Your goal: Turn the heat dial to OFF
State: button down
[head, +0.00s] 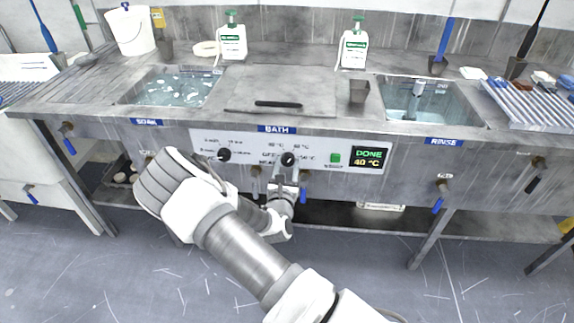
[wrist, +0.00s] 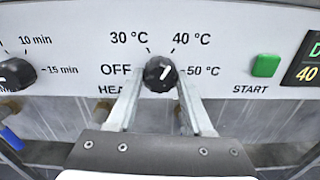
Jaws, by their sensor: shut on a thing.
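The heat dial (wrist: 160,73) is a round black knob with a white mark, on the white control panel (wrist: 80,60). In the wrist view its mark leans to the upper right, toward the 40 °C label (wrist: 191,38). The OFF label (wrist: 116,70) is at the dial's left. My gripper (wrist: 160,80) has one finger on each side of the dial and is shut on it. In the head view, the dial (head: 288,159) shows just above my gripper (head: 287,172), whose fingertips are hard to make out there.
A timer dial (wrist: 15,75) is to the left on the panel. A green START button (wrist: 265,65) and a display (head: 371,157) reading DONE 40 °C are to the right. Blue-handled valves, such as one (head: 303,192) beside my gripper, hang below the panel.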

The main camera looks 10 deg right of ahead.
jog(key=shift+r+p, duration=0.1)
jog(key=shift+p, duration=0.25)
jog(key=shift+r+n+p, duration=0.1)
jog(key=shift+n+p, duration=0.9)
jog(key=n+p, duration=0.3)
jog(key=shift+n, duration=0.3)
jog(key=n+p, duration=0.3)
jog(key=n, duration=0.3)
jog(key=shift+s+p, duration=0.1)
jog(key=shift+p, duration=0.2)
jog(key=n+p, duration=0.1)
jog(key=n, duration=0.5)
jog(key=shift+n+p, duration=0.4)
jog(key=n, duration=0.5)
jog(key=shift+d, duration=0.1)
jog(key=shift+n, duration=0.4)
jog(key=shift+c, duration=1.5)
grip_release()
